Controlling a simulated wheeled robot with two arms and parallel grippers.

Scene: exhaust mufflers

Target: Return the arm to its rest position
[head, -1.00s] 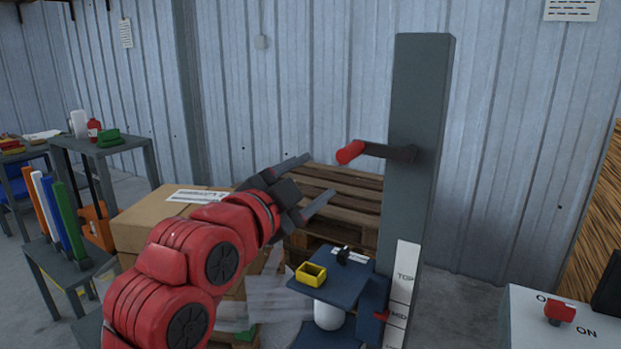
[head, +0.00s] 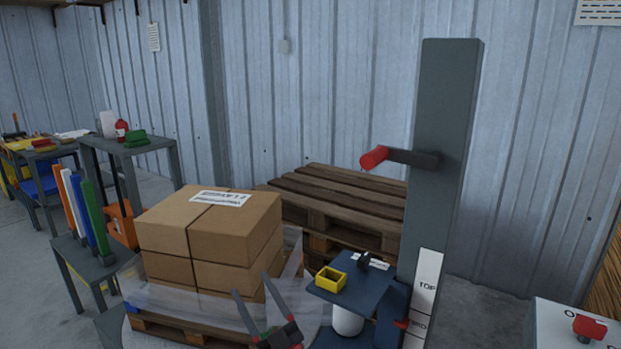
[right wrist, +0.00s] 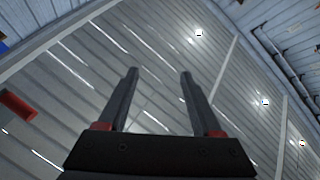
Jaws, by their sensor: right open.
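My right gripper (head: 251,284) is low in the middle of the head view, fingers pointing up and spread apart. It is open and empty, in front of the wrapped cardboard boxes. In the right wrist view the two fingers of my right gripper (right wrist: 159,74) stand apart with nothing between them. Most of my right arm is below the head view. My left gripper is not in view.
Stacked boxes (head: 235,227) stand on a pallet, partly wrapped in film. To the right is a grey column (head: 450,120) with a red-handled crank (head: 374,157) and a blue platform (head: 352,289) holding a yellow box (head: 331,279).

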